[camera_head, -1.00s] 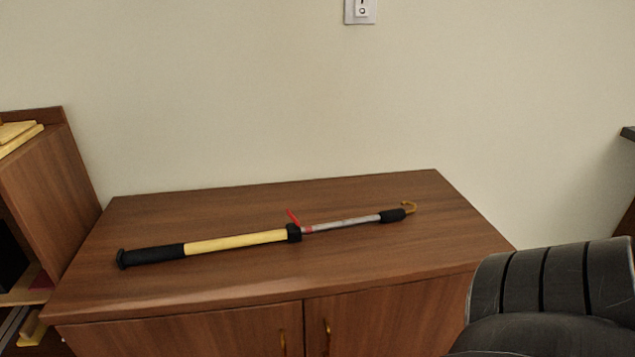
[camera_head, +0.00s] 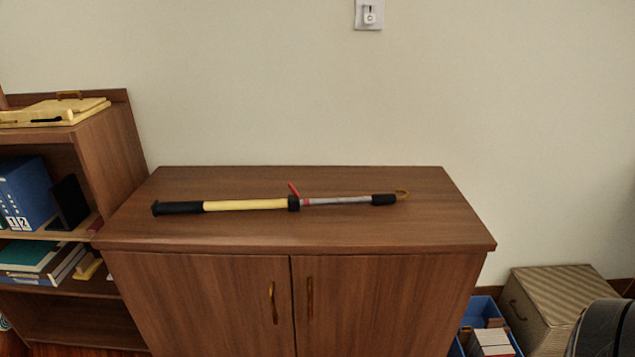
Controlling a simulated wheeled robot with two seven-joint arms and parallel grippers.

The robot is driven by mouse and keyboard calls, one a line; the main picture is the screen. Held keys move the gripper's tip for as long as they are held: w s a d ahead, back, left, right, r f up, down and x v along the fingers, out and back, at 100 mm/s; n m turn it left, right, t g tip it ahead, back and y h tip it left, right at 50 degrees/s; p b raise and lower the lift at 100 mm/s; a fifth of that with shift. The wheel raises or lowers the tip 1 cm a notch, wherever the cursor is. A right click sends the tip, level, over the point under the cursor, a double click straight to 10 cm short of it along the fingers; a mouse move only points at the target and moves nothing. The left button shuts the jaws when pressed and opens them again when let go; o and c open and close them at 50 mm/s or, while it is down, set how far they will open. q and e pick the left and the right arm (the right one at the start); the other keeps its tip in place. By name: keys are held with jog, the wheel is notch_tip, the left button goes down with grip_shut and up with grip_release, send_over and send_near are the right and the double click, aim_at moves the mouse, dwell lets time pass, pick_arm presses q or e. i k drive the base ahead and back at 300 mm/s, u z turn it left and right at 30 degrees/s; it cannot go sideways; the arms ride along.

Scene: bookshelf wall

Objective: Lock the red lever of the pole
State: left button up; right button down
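The pole (camera_head: 245,205) lies across the top of the wooden cabinet (camera_head: 400,226). It has a black grip at its left end, a yellow tube, a black collar, a thin silver section, and a black tip with a brass-coloured hook at its right end. The red lever (camera_head: 294,189) sticks up from the collar, tilted up and away from the tube. Neither of my grippers is in the head view; only a dark part of my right arm shows at the bottom right corner. Nothing touches the pole.
A wooden bookshelf (camera_head: 122,150) with binders and books stands at the left, against the cabinet. A striped box (camera_head: 560,300) and a blue crate (camera_head: 482,305) stand on the floor at the right. The cabinet top around the pole is clear.

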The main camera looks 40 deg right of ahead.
aim_at(291, 185)
jog(key=z, duration=0.7)
